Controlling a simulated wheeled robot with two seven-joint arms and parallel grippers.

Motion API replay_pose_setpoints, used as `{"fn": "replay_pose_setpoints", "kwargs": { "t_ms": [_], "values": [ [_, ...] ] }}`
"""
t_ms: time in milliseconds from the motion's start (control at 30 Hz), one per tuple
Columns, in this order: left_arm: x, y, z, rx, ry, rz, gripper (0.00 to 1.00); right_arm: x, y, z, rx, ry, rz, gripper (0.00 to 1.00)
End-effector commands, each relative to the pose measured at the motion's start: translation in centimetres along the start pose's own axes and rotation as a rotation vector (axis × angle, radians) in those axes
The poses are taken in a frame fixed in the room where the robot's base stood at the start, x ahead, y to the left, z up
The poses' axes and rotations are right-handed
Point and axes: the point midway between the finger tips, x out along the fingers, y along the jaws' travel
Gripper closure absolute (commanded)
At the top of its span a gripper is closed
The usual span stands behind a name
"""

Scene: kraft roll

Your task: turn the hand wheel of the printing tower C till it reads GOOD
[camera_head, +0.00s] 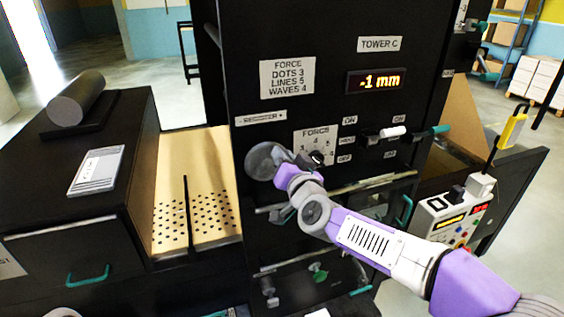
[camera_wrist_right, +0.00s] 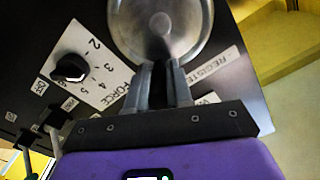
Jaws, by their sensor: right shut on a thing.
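The tower C panel (camera_head: 330,60) is black, with a "TOWER C" label (camera_head: 379,44) at its upper right. Its lit display (camera_head: 375,82) reads -1 mm. The grey metal hand wheel (camera_head: 262,158) is at the left of the panel, below the "REGISTER" label (camera_head: 260,118). In the right wrist view the round wheel (camera_wrist_right: 160,18) fills the top middle. My right gripper (camera_head: 282,166) is at the wheel, its two fingers (camera_wrist_right: 160,80) close together and shut on it. The exact grip point is partly hidden.
A FORCE knob (camera_head: 316,157) sits right beside the wheel; it also shows in the right wrist view (camera_wrist_right: 70,68). A white-ended lever (camera_head: 392,132) is further right. A control box (camera_head: 452,210) stands at the right. A grey roll (camera_head: 76,98) lies on the left cabinet.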

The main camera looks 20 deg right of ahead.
Motion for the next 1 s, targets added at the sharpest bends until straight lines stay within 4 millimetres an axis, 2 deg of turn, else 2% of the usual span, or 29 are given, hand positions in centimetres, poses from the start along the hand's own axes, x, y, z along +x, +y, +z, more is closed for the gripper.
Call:
{"fn": "replay_pose_setpoints", "kwargs": {
  "t_ms": [467, 500, 667, 1000],
  "values": [
    [0.17, -0.06, -0.01, 0.0, 0.0, 0.0, 0.57, 0.0, 0.13, 0.09, 0.018, -0.003, 0.001, 1.0],
    [0.17, -0.06, -0.01, 0.0, 0.0, 0.0, 0.57, 0.0, 0.13, 0.1, 0.018, -0.003, 0.001, 0.78],
    [0.17, -0.06, -0.01, 0.0, 0.0, 0.0, 0.57, 0.01, 0.12, 0.08, 0.017, -0.002, 0.001, 0.55],
    [0.2, -0.07, -0.01, 0.0, 0.0, 0.0, 0.57, -0.34, 0.08, -0.01, 0.017, 0.0, 0.0, 0.55]
  ]
}}
